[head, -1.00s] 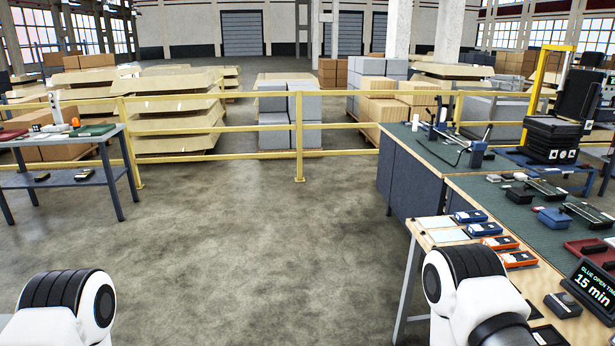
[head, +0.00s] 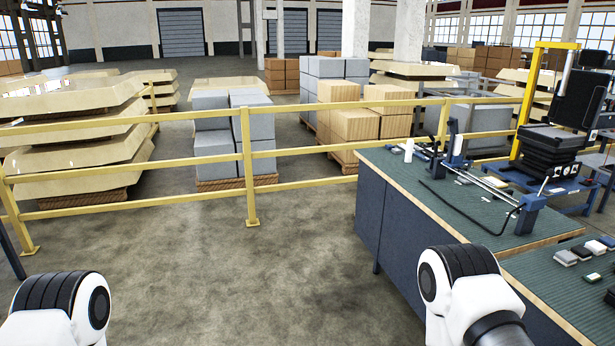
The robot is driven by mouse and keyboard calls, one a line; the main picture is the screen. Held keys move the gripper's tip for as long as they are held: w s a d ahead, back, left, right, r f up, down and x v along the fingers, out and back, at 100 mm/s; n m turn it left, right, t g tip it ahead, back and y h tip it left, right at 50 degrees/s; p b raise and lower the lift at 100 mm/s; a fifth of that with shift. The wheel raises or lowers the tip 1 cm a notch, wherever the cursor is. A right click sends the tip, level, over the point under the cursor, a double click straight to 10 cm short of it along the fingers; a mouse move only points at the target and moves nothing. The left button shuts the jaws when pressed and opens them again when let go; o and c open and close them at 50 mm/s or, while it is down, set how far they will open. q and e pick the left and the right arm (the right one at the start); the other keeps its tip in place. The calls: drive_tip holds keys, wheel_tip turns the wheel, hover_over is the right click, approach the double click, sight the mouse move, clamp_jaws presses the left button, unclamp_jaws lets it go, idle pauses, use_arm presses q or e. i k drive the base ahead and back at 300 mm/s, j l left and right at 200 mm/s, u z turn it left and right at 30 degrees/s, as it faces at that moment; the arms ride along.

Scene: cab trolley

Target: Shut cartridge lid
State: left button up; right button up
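I cannot make out a cartridge or its lid in the head view. A dark green-topped workbench (head: 405,178) stands at the right. On it is a blue fixture (head: 490,188) with metal rods, a black hose or cable and upright blue ends. A small white cylinder (head: 408,150) stands near its far left end. Only upper parts of my two arms show at the bottom left and bottom right. Both grippers are out of the picture.
A yellow railing (head: 250,155) crosses ahead, with grey block stacks (head: 212,140) and wooden boxes behind it. A black seat (head: 555,110) on a blue stand is at the right. A second green bench (head: 555,280) is at the lower right. Open floor lies ahead.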

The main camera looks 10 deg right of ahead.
sight(454, 124)
drive_tip(key=i+z, duration=0.3)
drive_tip(key=i, duration=0.2)
drive_tip(key=i+z, duration=0.3)
drive_tip(key=i, duration=0.25)
drive_tip(key=i+j+z, duration=0.3)
drive_tip(key=i, duration=0.2)
drive_tip(key=l, duration=0.1)
